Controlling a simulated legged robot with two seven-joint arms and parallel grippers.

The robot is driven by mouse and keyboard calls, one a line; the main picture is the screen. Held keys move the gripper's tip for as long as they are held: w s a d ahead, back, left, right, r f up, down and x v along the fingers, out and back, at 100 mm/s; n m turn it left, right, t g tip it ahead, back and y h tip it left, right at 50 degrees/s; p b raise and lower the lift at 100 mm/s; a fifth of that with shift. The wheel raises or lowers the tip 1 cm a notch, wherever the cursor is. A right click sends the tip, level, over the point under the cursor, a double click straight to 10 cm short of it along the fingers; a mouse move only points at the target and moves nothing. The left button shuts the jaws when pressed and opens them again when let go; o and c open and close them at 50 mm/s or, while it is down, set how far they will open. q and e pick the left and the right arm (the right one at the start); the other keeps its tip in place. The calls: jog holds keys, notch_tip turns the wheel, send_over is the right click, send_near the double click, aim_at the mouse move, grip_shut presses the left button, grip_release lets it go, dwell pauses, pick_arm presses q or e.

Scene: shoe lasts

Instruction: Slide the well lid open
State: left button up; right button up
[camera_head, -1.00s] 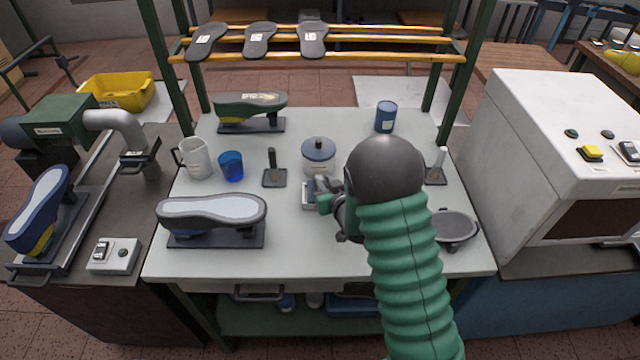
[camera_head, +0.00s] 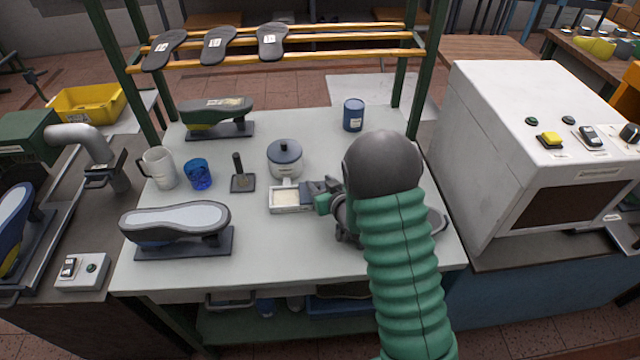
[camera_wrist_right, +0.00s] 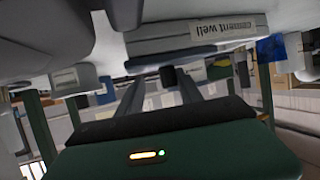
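The cement well (camera_head: 277,210) is a small white rectangular box on the table, in front of the lidded pot. Its cream inside shows at the left. A grey-blue piece, apparently its lid (camera_head: 312,188), lies toward the right end, partly hidden by my gripper. My right gripper (camera_head: 328,200) is low at the well's right end. In the right wrist view the well's label (camera_wrist_right: 218,28) reads "cement well". There my gripper's dark fingers (camera_wrist_right: 163,84) stand apart, with a small dark knob between their tips. Contact with the knob is unclear. My left gripper is out of view.
The white pot with a blue lid (camera_head: 286,160) stands just behind the well. A shoe last (camera_head: 175,222) on a stand, a blue cup (camera_head: 198,174) and a grey tool on a plate (camera_head: 242,180) are left. A blue can (camera_head: 353,115) stands behind.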

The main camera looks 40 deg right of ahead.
jog(key=shift+w+a+r, duration=0.1)
jog(key=shift+w+a, duration=0.1)
jog(key=shift+a, duration=0.45)
jog(key=shift+s+a+r, duration=0.1)
jog(key=shift+s+r, duration=0.1)
jog(key=shift+s, duration=0.1)
jog(key=v, duration=0.7)
jog(key=shift+d+f, duration=0.15)
jog(key=shift+d, duration=0.2)
jog(key=p+v, duration=0.8)
jog(key=p, duration=0.7)
jog(key=shift+s+a+r+p, duration=0.2)
jog(key=shift+r+p, duration=0.1)
jog(key=shift+p, duration=0.1)
jog(key=shift+s+a+p, duration=0.1)
jog(key=shift+s+p, duration=0.2)
jog(key=shift+p, duration=0.05)
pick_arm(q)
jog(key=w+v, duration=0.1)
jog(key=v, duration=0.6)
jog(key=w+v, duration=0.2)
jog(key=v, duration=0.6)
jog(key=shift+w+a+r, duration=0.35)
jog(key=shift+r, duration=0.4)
pick_arm(e)
jog(key=shift+a+f, duration=0.1)
jog(key=shift+f, duration=0.05)
